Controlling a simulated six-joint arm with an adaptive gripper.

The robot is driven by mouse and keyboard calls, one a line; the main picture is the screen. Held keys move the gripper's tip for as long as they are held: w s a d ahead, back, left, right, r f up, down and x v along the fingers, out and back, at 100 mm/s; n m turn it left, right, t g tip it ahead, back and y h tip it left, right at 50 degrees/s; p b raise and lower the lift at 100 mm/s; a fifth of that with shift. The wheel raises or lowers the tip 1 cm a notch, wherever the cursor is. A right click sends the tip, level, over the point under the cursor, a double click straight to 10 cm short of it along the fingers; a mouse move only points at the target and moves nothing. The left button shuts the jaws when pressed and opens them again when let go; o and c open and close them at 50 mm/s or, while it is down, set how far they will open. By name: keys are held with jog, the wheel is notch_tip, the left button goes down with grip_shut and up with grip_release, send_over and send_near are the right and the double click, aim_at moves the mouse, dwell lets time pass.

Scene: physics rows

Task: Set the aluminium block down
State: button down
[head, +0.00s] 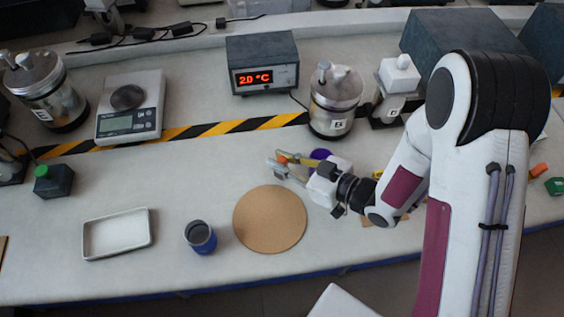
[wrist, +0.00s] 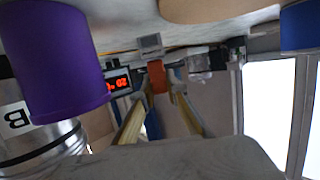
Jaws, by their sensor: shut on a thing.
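My gripper (head: 286,167) is over the white bench, left of the purple cup, its fingers pointing left. In the wrist view the gripper (wrist: 158,94) is closed in on something at its fingertips. The aluminium block (head: 274,167) shows as a small grey shape at the tips, and as a pale grey square (wrist: 150,42) in the wrist view. An orange piece (wrist: 157,76) sits between the fingertips beside it; I cannot tell if the two are joined. The fingers partly hide the hold. The gap between block and bench is not clear.
A purple cup (head: 320,155) stands close behind my gripper and looms in the wrist view (wrist: 60,60). A cork disc (head: 270,219) lies in front, bare. A blue cup (head: 201,238) and white tray (head: 117,234) stand left of it. A lidded jar (head: 334,100) stands behind.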

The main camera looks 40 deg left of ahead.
jog(key=shift+f, duration=0.65)
jog(key=shift+f, duration=0.1)
jog(key=c, duration=2)
grip_release()
jog(key=shift+d, duration=0.2)
jog(key=shift+v, duration=5.85)
